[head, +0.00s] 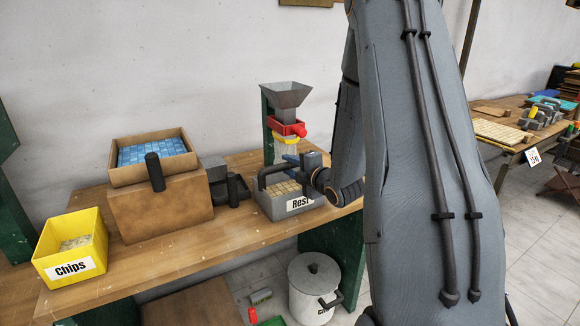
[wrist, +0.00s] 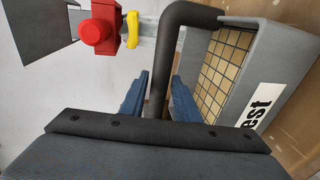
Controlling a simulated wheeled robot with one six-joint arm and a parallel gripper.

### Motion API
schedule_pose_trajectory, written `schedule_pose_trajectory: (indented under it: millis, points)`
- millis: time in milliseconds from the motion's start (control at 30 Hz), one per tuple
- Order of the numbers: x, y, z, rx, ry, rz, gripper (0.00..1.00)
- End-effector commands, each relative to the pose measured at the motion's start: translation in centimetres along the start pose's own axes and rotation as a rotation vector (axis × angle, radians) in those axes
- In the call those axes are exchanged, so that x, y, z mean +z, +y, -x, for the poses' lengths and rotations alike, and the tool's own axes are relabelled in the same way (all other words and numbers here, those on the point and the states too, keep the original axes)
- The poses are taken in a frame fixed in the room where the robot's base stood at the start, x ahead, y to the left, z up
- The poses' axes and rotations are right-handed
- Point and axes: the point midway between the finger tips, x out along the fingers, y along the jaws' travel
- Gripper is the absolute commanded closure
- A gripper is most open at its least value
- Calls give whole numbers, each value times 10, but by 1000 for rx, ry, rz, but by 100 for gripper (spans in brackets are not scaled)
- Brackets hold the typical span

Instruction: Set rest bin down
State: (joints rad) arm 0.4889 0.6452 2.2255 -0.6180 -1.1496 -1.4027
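The rest bin (head: 268,207) is a grey open box labelled "Rest", with tan mosaic tiles inside and a dark tube handle. It is at the right end of the wooden bench, upright; I cannot tell whether its base touches the top. My gripper (head: 291,161) is at the handle. In the wrist view, the blue fingers of my gripper (wrist: 160,98) lie on either side of the handle and appear closed on it. The rest bin (wrist: 280,65) fills the right of that view, its tiles in place. Part of its right side is hidden by my arm in the head view.
A hopper (head: 287,95) with a red and yellow outlet stands just behind the bin. A wooden box of blue tiles (head: 115,176) sits on a brown block (head: 160,207). A yellow Chips bin (head: 88,227) is at the left. A white lidded bucket (head: 312,287) stands below the bench (head: 235,241).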

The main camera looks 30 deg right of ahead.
Motion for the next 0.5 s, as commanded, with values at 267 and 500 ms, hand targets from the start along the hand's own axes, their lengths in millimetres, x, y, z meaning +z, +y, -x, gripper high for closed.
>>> schedule_pose_trajectory:
  millis: [267, 500]
  points:
    - [0, 0, 0, 0, 0, 0, 62]
    - [1, 3, 10, 0, -1, 0, 62]
